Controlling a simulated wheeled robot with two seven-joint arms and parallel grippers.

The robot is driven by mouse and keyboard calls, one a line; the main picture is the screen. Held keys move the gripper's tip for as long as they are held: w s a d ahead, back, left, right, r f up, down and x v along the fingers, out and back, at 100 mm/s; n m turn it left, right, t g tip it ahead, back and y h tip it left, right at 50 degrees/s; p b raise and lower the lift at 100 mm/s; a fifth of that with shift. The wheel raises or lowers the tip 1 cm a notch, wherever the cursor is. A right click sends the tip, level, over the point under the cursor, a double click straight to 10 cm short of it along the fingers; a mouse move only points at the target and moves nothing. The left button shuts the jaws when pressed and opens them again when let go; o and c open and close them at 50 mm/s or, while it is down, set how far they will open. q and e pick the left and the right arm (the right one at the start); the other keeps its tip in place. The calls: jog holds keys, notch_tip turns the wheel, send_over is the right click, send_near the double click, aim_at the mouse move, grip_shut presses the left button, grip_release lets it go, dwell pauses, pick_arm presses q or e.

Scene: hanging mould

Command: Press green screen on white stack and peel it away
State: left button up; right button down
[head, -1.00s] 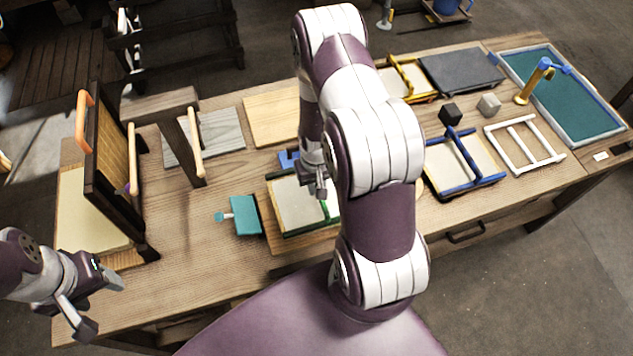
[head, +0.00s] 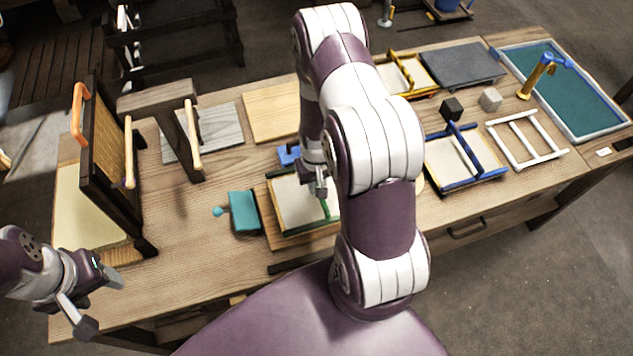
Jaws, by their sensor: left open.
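A green-framed screen (head: 287,232) with a pale face lies near the front middle of the table, partly hidden by my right arm. A green bar shows at its right side. Whether pale sheets lie beneath it is hidden. My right gripper (head: 318,187) points down over the screen's right part; its fingers are small and partly covered, so I cannot tell their opening or contact. A pale cream stack or board (head: 83,213) lies at the table's left end, below the hanging mould. My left gripper (head: 101,302) is open and empty at the table's front left corner.
A teal block (head: 244,212) sits left of the green screen. A blue-framed screen (head: 463,181), white frame (head: 527,138) and teal tray (head: 575,95) lie at right.

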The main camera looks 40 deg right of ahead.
jog(key=shift+f+b, duration=0.6)
jog(key=shift+f, duration=0.15)
dwell(0.3)
jog(key=shift+s+f, duration=0.1)
dwell(0.9)
jog(key=shift+r+p, duration=0.55)
jog(key=shift+r, duration=0.05)
notch_tip(320, 180, up, 9)
jog(key=p, duration=0.7)
jog(key=shift+f, duration=0.3)
